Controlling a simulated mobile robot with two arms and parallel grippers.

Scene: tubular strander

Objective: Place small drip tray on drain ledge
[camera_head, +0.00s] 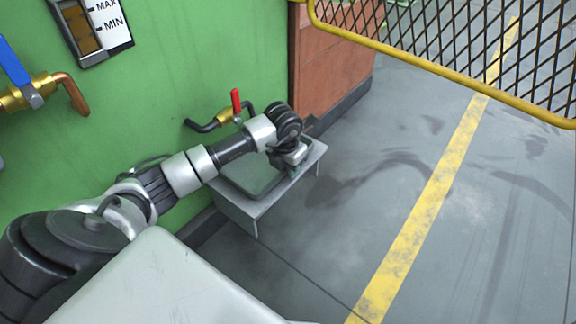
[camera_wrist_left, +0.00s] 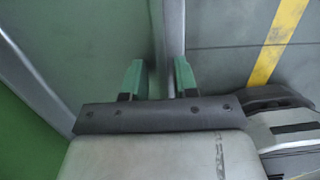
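The small drip tray (camera_head: 240,180) is a shallow dark grey-green tray with a raised rim. It lies on the drain ledge (camera_head: 248,211), a light grey metal shelf against the green machine wall. My left gripper (camera_head: 293,171) is at the tray's outer right end. In the left wrist view its two green fingers (camera_wrist_left: 158,80) stand apart on either side of the pale upright rim strip (camera_wrist_left: 172,30), one over the tray side and one over the floor side. Firm contact with the rim does not show. My right gripper is not in view.
A small brass valve with a red handle (camera_head: 236,103) and dark pipe sits on the wall above the ledge. A blue-handled valve (camera_head: 14,65) is at far left. A yellow-framed mesh guard (camera_head: 450,66) hangs upper right. The grey floor (camera_head: 330,230) beside the ledge is clear.

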